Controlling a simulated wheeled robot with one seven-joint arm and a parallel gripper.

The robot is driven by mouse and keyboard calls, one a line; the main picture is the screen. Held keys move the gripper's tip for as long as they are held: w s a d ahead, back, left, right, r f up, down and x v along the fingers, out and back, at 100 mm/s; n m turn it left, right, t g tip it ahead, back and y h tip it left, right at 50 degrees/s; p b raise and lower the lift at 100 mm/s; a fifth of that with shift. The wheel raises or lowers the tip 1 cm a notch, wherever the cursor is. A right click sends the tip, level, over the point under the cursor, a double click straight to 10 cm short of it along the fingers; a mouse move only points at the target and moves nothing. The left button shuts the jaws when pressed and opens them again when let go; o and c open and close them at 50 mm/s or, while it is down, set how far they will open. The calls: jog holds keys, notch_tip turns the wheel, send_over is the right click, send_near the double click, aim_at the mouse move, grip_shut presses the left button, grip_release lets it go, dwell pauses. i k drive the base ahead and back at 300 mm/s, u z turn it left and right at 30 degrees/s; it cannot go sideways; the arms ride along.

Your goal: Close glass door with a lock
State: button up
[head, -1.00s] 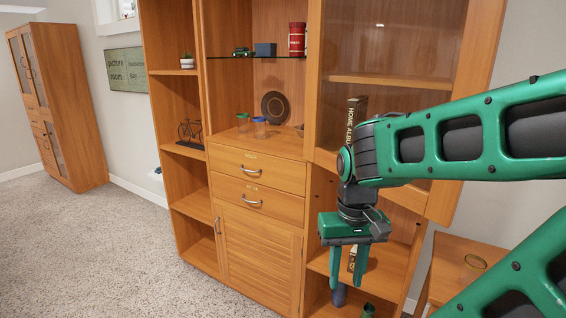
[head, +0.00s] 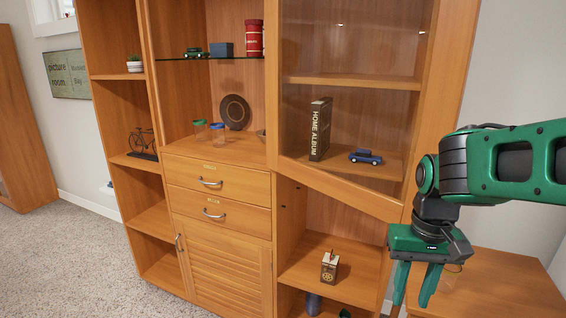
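The glass door (head: 340,190) is the wood-framed pane at the upper right of the wooden cabinet. Its lower right corner seems to jut out from the cabinet side, so it looks ajar; the exact gap is hard to tell. No lock or key can be made out on it. Through the glass I see a dark book (head: 320,130) and a blue toy car (head: 366,157) on a shelf. My gripper (head: 416,287) hangs to the right of and below the door's lower right corner, fingers down and apart, empty, not visibly touching the door.
A low wooden table (head: 500,290) stands at the right, behind my gripper. Two drawers (head: 225,183) with handles and a louvred door (head: 222,256) are left of the open lower shelves (head: 315,265). Carpet (head: 75,260) is clear at the left.

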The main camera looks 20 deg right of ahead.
aim_at(458, 20)
jog(key=z, duration=2.15)
jog(key=k, duration=1.4)
jog(key=u, duration=1.65)
jog(key=i, duration=1)
